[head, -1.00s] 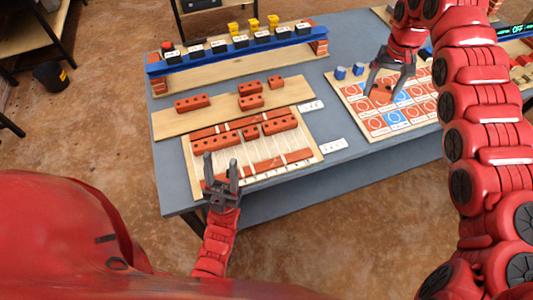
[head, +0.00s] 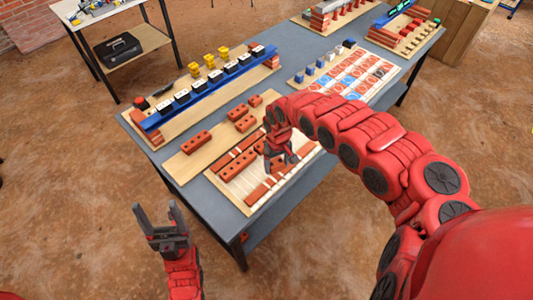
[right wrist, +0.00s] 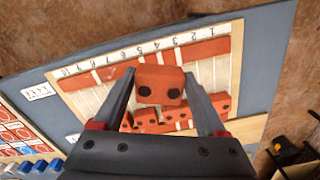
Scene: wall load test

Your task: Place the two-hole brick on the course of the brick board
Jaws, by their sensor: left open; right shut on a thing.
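The brick board (head: 243,190) lies on the grey table in the head view, with a course of red bricks (head: 238,166) and flat red strips across it. My right gripper (head: 281,164) is over the board's right part. In the right wrist view it (right wrist: 162,92) is shut on the red two-hole brick (right wrist: 160,85), whose two dark holes face the camera. My left gripper (head: 158,215) is open and empty, off the table's front left edge.
A wooden plank (head: 187,164) behind the board bears several loose red bricks (head: 197,142). Behind it a blue rail (head: 210,88) holds black-and-white blocks. A picture-card board (head: 345,75) lies to the right. The floor around my left gripper is clear.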

